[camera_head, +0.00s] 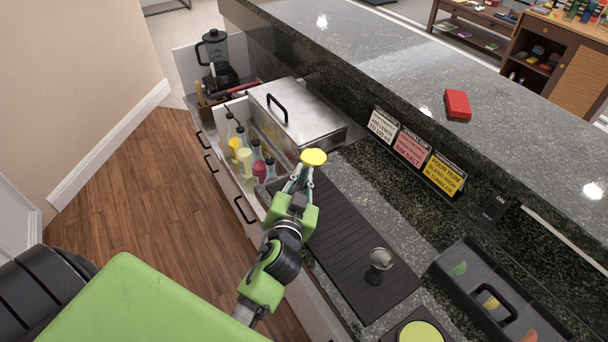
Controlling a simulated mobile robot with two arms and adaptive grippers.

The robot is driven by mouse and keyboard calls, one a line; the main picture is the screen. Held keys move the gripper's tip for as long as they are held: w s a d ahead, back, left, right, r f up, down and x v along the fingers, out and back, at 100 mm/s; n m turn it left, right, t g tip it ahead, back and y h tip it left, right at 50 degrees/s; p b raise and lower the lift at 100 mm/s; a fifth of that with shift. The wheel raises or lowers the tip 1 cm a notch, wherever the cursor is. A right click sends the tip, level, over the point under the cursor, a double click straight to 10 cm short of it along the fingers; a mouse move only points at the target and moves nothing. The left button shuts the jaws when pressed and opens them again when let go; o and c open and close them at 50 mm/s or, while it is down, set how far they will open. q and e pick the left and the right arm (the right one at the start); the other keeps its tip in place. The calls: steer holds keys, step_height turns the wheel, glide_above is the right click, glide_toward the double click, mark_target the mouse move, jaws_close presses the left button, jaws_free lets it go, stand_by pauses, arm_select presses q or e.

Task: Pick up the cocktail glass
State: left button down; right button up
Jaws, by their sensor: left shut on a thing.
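The cocktail glass (313,157) shows as a shallow bowl with a yellow top, seen from above. My left gripper (302,174) is shut on it from the near side, over the near edge of the counter. The fingers hide the glass's lower part, so I cannot tell whether its base touches the counter. My right gripper is not in view.
A steel lidded bin (300,113) stands just behind, beside a rack of bottles (246,158). A dark caddy (490,300) is at right. The raised bar top (400,75) bears a red box (457,105).

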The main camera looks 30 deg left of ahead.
arm_select(q)
steer(key=shift+a+r, duration=0.15)
steer(key=shift+r, duration=0.05)
step_height(320, 180, up, 2)
steer(key=shift+a, duration=0.1)
steer(key=s+r+p, duration=0.3)
steer(key=s+r, duration=0.7)
steer(key=s, duration=0.3)
steer(key=shift+s+p, duration=0.3)
steer(key=shift+s, duration=0.05)
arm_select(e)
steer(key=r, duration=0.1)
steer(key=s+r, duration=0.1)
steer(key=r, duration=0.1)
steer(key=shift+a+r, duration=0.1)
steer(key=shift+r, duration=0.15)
